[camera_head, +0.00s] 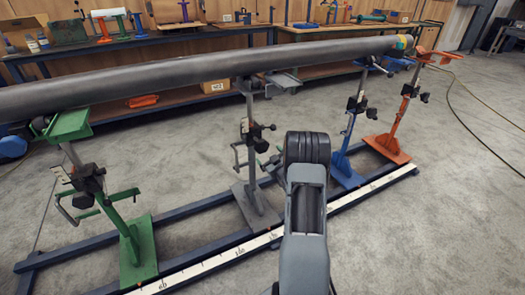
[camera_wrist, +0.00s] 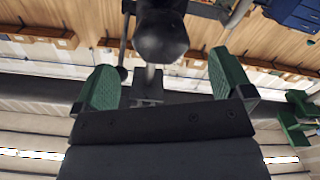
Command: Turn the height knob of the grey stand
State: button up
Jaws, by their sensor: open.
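The grey stand (camera_head: 249,160) stands in the middle of the row in the head view, under the long pipe (camera_head: 190,78). Its dark clamp parts and knob area (camera_head: 258,138) show halfway up its post, with a crank handle at the left.
A green stand (camera_head: 137,245) is at the left; a blue stand (camera_head: 346,165) and an orange stand (camera_head: 396,135) are at the right. All stand on a blue floor frame (camera_head: 75,248) with a white scale strip (camera_head: 215,259). A workbench (camera_head: 190,38) runs behind. Open floor lies at the right.

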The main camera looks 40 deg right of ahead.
aim_at(263, 149)
jog(key=w, duration=0.4)
jog(key=w+b, duration=0.1)
jog(key=w, duration=0.1)
jog(key=shift+w+d, duration=0.25)
jog(key=shift+d, duration=0.15)
jog(key=shift+c, duration=0.4)
jog(key=c, duration=0.8)
jog(key=shift+c, duration=0.2)
jog(key=shift+m, duration=0.3)
